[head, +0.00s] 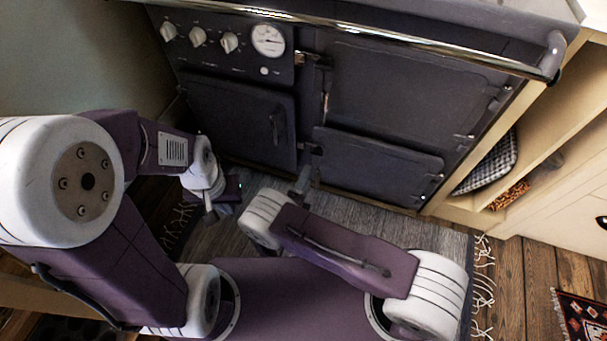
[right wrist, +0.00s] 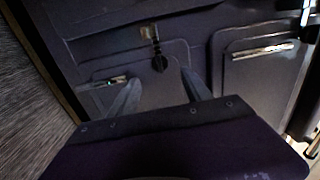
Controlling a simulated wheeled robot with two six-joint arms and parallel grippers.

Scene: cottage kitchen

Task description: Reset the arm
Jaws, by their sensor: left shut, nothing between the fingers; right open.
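My left arm comes in from the left in the head view. Its gripper (head: 209,207) points down in front of the stove, low over the rug, with its fingers together and nothing seen between them. My right arm lies bent across the lower middle of the head view. Its gripper (head: 303,183) is near the stove's lower doors and partly hidden by the wrist. In the right wrist view the right gripper (right wrist: 160,90) shows two fingers spread apart and empty, with the dark stove front beyond them.
The dark range stove (head: 390,100) has closed doors, knobs, a dial and a metal front rail (head: 400,42). A grey fringed rug (head: 455,240) lies before it. Open cream shelves (head: 560,120) hold a checked cloth (head: 489,164) at right.

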